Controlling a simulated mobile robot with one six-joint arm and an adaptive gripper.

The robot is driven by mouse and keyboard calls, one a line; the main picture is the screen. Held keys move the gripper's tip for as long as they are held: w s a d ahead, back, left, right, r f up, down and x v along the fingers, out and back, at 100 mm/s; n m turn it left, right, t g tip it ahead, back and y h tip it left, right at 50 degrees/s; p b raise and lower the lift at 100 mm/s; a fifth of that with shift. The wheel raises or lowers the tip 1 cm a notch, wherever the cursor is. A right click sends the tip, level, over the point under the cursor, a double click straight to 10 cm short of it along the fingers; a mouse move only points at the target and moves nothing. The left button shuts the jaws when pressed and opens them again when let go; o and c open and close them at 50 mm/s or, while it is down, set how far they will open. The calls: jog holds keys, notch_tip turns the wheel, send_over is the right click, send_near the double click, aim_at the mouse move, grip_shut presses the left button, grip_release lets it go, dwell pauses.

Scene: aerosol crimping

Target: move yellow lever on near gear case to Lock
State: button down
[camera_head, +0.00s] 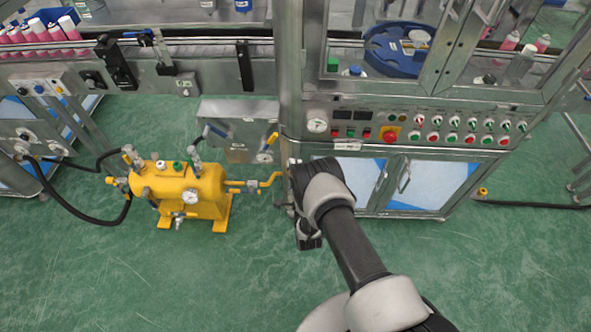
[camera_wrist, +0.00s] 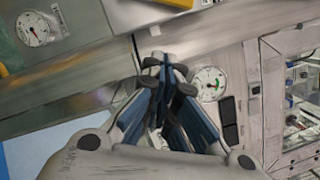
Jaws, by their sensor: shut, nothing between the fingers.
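A grey metal case (camera_head: 238,118) stands behind the yellow tank, left of the control cabinet. A yellow lever (camera_head: 271,141) slants at its right end, above a small round gauge (camera_head: 264,157). A blue lever (camera_head: 216,131) sits further left on the same case. I cannot read any Lock marking. My gripper (camera_wrist: 165,66) is shut and empty in the wrist view, with its fingertips together. In the head view my arm covers it, close right of the case. A yellow part (camera_wrist: 181,3) is cut off at the top of the wrist view; I cannot tell whether it is the lever.
A yellow tank (camera_head: 188,190) with pipes and black hoses stands at left. The cabinet's control panel (camera_head: 430,132) carries several knobs and lights. Its post (camera_head: 289,75) rises close to my arm. In the wrist view, white gauges appear left (camera_wrist: 32,30) and right (camera_wrist: 210,83) of the fingers.

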aim_at(269, 141)
jog(key=w+a+r+b, duration=0.2)
jog(key=w+a, duration=0.2)
jog(key=w, duration=0.2)
jog(key=shift+a+r, duration=0.25)
jog(key=shift+r, duration=0.1)
jog(key=shift+d+r, duration=0.1)
jog(key=shift+r, duration=0.05)
